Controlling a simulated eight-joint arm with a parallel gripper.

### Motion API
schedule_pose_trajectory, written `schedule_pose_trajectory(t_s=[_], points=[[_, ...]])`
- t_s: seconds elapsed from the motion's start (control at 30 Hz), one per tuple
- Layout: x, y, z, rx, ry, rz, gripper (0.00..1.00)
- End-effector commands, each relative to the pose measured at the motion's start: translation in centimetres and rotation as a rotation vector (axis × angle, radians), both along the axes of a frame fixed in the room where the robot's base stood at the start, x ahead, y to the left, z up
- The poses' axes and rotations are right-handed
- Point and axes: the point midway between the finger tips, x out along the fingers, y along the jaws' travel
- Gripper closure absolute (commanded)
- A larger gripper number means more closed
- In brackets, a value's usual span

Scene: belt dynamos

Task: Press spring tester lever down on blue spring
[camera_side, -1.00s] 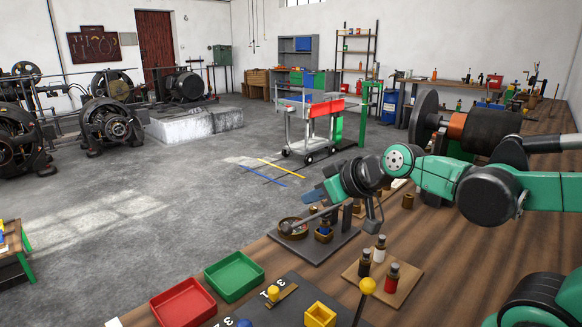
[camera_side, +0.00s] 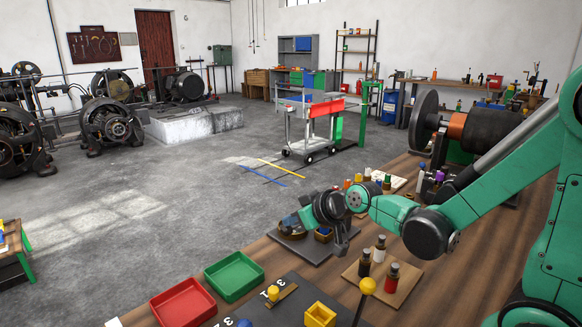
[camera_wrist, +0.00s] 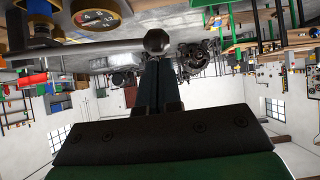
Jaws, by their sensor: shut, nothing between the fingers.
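The spring tester stands on a dark base plate (camera_side: 312,257) in the side view, partly behind my gripper. Its round brass-rimmed dial shows at the upper left of the wrist view (camera_wrist: 96,14). The blue spring (camera_side: 324,233) sits in a brass cup beside the dial; a blue piece also shows in the wrist view (camera_wrist: 38,7). The lever rod (camera_wrist: 95,47) runs left from its dark ball knob (camera_wrist: 156,41). My gripper (camera_side: 288,224) is shut and empty, low over the tester. Its fingertips (camera_wrist: 157,62) are right at the knob; contact cannot be told.
A wooden block (camera_side: 383,280) with several small bottles stands in front right of the tester. Red (camera_side: 183,303) and green (camera_side: 234,276) trays lie front left. A yellow ball on a stick (camera_side: 367,286) rises in the foreground.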

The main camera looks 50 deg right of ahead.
Motion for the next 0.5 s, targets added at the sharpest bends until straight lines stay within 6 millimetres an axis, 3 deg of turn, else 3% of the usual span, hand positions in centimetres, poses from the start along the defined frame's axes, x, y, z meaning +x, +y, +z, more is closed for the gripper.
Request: schedule_pose_trajectory(t_s=[0.5], points=[[0.03, 0.23, -0.75, -0.029, 0.002, 0.003, 1.0]])
